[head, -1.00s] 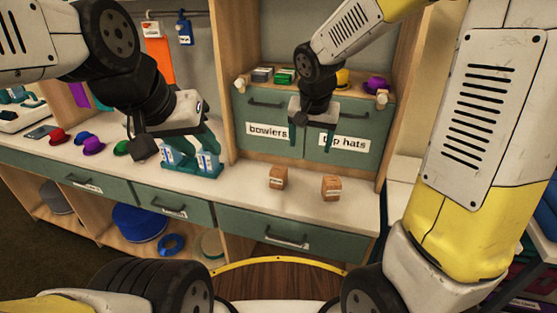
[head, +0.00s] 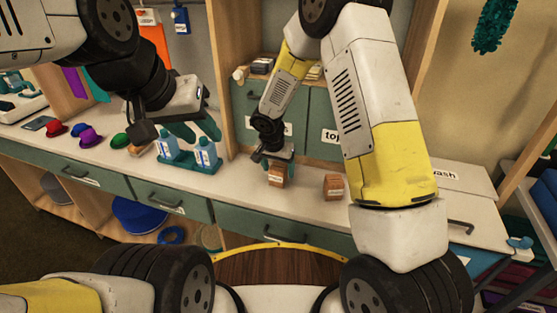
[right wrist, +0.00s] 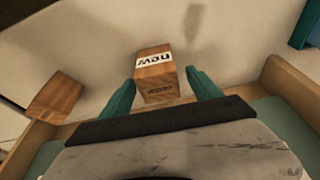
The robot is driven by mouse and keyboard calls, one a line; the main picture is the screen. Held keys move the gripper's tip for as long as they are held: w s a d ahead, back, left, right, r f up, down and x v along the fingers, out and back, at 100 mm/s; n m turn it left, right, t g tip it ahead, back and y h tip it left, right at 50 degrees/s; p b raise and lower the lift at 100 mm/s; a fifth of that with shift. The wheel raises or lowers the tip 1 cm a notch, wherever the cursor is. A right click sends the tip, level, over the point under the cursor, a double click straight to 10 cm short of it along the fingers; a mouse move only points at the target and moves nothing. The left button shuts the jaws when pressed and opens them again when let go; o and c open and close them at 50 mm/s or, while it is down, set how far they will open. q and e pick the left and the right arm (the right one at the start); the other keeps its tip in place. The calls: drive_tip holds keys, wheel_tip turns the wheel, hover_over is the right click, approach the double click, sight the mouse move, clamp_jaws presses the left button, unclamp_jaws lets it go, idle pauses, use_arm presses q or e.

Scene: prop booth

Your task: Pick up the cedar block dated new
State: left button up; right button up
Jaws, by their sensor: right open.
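The wooden block (right wrist: 158,87) with a white label reading "new" and "cedar" marked on its side sits on the counter in the right wrist view. In the head view this block (head: 276,179) is partly hidden by my right gripper (head: 278,158). The right gripper is open, with its teal fingers (right wrist: 162,82) on either side of the block's near end; I cannot tell whether they touch it. A second wooden block (head: 333,187) stands to the right; it also shows at the left of the wrist view (right wrist: 57,96). My left gripper (head: 197,131) looks open and empty above the counter.
A teal rack (head: 188,165) with blue-and-white bottles stands on the counter left of the blocks. Small coloured hats (head: 90,137) lie further left. Teal drawers (head: 240,115) rise behind the blocks. The counter (head: 304,188) between the two blocks is clear.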

drive_tip(key=shift+x, duration=1.35)
drive_tip(key=shift+r, duration=0.1)
drive_tip(key=c, duration=1.5)
drive_tip(key=shift+r, duration=0.1)
